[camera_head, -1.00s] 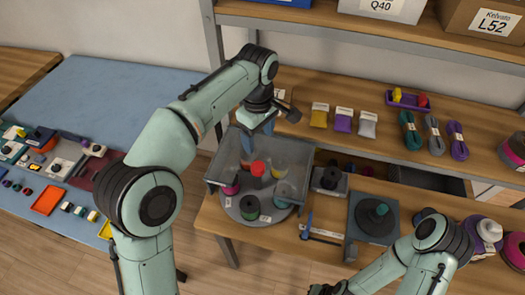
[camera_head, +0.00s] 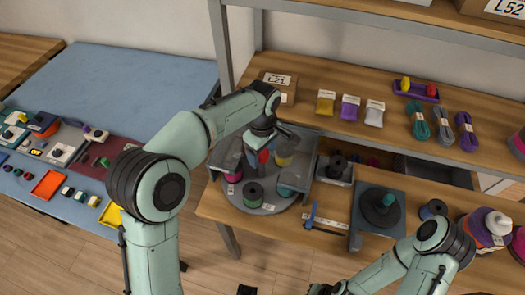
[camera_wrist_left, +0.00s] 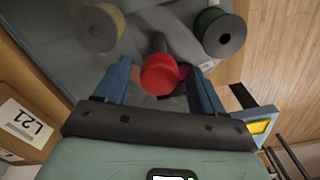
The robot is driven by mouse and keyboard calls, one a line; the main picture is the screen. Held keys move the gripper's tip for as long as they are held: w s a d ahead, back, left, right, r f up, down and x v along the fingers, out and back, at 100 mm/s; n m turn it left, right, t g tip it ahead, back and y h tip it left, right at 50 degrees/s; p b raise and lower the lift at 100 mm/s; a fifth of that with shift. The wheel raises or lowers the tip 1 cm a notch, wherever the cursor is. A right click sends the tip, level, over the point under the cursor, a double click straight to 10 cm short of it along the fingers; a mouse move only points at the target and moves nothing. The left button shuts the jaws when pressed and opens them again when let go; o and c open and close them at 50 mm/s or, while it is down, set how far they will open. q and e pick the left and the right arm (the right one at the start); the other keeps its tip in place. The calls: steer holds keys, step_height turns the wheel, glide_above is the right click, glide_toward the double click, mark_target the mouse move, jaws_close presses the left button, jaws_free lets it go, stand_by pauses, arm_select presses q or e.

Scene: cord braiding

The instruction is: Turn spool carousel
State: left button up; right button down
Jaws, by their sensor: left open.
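The spool carousel (camera_head: 233,207) is a round grey turntable on the bench, carrying several spools. A dark green spool (camera_head: 253,193), a magenta spool (camera_head: 233,175) and a yellow spool (camera_head: 284,159) show on it. A red knob (camera_head: 264,157) stands at its centre, partly hidden by my left gripper. My left gripper (camera_head: 257,160) is open and low over the knob. In the left wrist view, the red knob (camera_wrist_left: 162,74) lies between the two blue fingers, with visible gaps at the sides. My right gripper (camera_head: 325,290) is mostly cut off at the bottom edge.
A grey see-through guard (camera_head: 306,160) stands around the carousel's back and sides. A box labelled L21 (camera_head: 279,88) sits behind it. To the right are a dark spool in a tray (camera_head: 335,170), a blue-handled tool (camera_head: 312,215) and a dark disc on a plate (camera_head: 380,207).

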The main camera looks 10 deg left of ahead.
arm_select(q)
jaws_close()
